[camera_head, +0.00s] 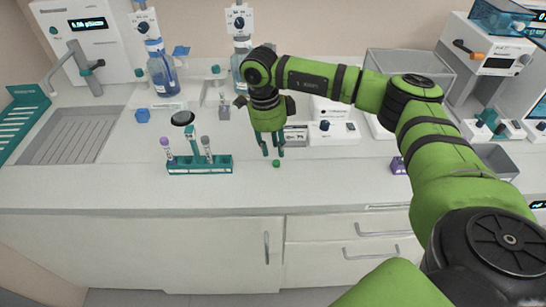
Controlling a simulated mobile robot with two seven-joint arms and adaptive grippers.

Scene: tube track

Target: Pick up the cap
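A small green cap (276,163) lies on the white bench top near its front edge, left of the middle of the bench. My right gripper (273,151) points down just above and behind the cap in the picture. Its two fingers are apart, with bench surface showing between them, and it holds nothing that I can see. The cap sits just below the fingertips and is not between them. My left gripper is not in view.
A teal rack (212,169) with several tubes stands left of the cap. A blue cube (142,115) and a blue bottle (163,76) are farther back left, near a sink (74,135). A purple item (398,165) sits to the right. The bench between rack and cap is clear.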

